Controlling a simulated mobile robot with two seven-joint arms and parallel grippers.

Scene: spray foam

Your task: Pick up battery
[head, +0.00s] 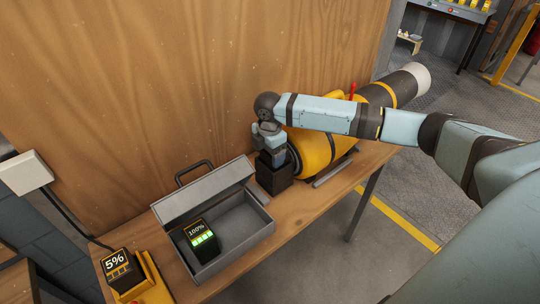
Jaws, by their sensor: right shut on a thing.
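My right gripper (268,148) points down at the back of the wooden table and is shut on a dark block (275,178), which looks like a battery. The block is right beside the rear end of the yellow and black spray foam tool (315,150); I cannot tell whether they are joined. A battery reading 100% (200,236) with green bars sits in the open grey case (259,220). Another battery reading 5% (116,264) sits on the yellow charger (152,284) at the lower left. My left gripper is out of view.
The wooden table (300,204) runs along a wood panel wall (190,80). A white box (26,172) with a black cable is at the left. The case lid stands open on the wall side.

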